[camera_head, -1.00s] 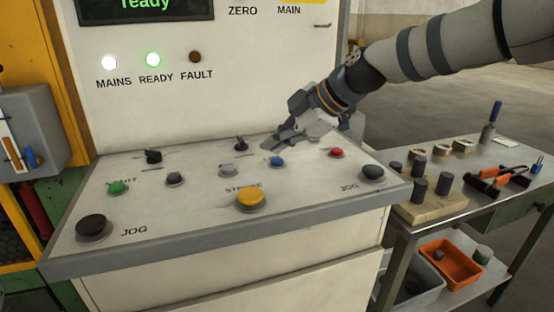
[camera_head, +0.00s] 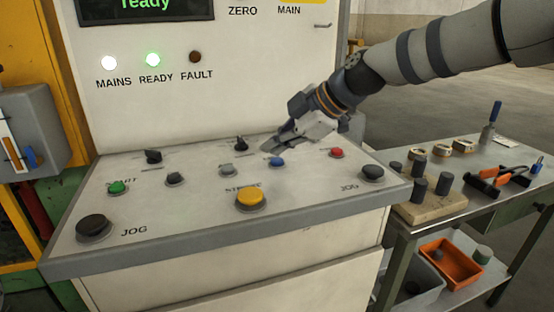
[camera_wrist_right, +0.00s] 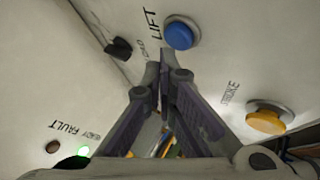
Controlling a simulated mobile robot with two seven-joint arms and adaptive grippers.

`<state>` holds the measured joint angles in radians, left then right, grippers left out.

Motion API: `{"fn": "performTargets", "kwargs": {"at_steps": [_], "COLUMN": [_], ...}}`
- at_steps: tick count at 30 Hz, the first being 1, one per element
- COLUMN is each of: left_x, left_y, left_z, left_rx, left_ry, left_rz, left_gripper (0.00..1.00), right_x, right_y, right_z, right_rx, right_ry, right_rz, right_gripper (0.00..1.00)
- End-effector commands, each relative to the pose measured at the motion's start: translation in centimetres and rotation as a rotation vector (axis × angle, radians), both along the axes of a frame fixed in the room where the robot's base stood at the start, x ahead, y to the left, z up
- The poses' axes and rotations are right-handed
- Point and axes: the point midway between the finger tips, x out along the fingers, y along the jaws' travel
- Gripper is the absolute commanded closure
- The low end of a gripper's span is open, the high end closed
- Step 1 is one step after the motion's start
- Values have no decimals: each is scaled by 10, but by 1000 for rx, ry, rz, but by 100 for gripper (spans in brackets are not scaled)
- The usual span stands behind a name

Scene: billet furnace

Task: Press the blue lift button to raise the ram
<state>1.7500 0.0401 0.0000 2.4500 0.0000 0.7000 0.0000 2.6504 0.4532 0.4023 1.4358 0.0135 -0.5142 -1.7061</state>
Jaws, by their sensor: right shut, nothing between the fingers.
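The blue lift button (camera_head: 277,161) sits on the sloped top of the control panel, between a small grey knob and the red button. In the right wrist view the blue button (camera_wrist_right: 179,34) shows large and round, beside the word LIFT. My right gripper (camera_head: 268,148) is shut and empty, its fingertips just behind and above the blue button in the head view. In the right wrist view my fingertips (camera_wrist_right: 165,66) meet a little below the button in the picture, apart from it in outline. The exact gap cannot be told. The ram and my left gripper are not in view.
The panel also carries a yellow button (camera_head: 250,197), a red button (camera_head: 337,153), a green button (camera_head: 117,187), black jog buttons (camera_head: 93,226) and a black switch (camera_head: 241,143) near the fingers. A side table (camera_head: 470,205) with tools stands at right.

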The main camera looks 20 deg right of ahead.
Motion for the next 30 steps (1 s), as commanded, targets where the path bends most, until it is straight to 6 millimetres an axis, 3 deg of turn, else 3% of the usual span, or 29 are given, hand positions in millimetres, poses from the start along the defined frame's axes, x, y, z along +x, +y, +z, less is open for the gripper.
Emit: {"fn": "performTargets", "kwargs": {"at_steps": [30], "left_x": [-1], "left_y": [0], "left_z": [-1], "left_rx": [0], "left_ry": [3], "left_rz": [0], "left_gripper": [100], "right_x": [0], "right_y": [0], "right_z": [-12], "right_rx": [1], "right_ry": [1], "right_rz": [-1], "right_gripper": [100]}}
